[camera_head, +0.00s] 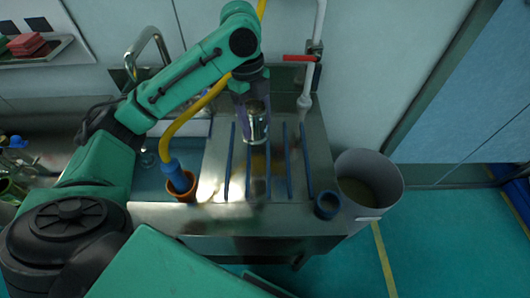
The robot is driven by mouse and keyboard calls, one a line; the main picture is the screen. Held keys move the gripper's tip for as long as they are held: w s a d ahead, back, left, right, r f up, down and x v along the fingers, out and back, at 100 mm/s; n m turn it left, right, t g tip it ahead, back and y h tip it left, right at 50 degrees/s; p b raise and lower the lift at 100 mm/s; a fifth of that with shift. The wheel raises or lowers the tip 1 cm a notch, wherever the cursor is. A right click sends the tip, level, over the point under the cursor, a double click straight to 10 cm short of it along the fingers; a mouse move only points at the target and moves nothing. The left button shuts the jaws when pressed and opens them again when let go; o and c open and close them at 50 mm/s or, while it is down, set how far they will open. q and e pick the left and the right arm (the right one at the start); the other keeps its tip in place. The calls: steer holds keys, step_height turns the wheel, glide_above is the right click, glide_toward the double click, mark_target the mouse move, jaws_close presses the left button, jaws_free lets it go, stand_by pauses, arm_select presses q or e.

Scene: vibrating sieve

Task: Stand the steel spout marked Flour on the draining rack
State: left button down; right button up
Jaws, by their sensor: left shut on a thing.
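My left gripper (250,95) reaches in from the left and points down over the draining rack (221,185). It is shut on a shiny steel spout (256,124), a short cylinder held upright at the back middle of the rack, between the blue bars. I cannot tell whether the spout's foot touches the rack. No Flour marking can be read on it. My right gripper is not in view.
A blue nozzle on a yellow hose stands in a terracotta pot (180,194) left of the rack. A dark blue ring-shaped piece (327,204) sits at the rack's front right corner. A grey bin (369,181) stands to the right. A white pipe with a red lever (299,58) runs behind.

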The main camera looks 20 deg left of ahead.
arm_select(q)
steer(key=f, duration=0.8)
steer(key=f+p, duration=0.1)
steer(key=f, duration=0.3)
steer(key=shift+w, duration=0.25)
steer(key=shift+f, duration=0.3)
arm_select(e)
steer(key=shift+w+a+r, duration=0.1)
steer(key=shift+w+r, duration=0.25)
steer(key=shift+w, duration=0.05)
arm_select(q)
steer(key=shift+w+f, duration=0.1)
steer(key=shift+f, duration=0.05)
steer(key=shift+c, duration=1)
jaws_free()
steer(key=shift+o, duration=0.8)
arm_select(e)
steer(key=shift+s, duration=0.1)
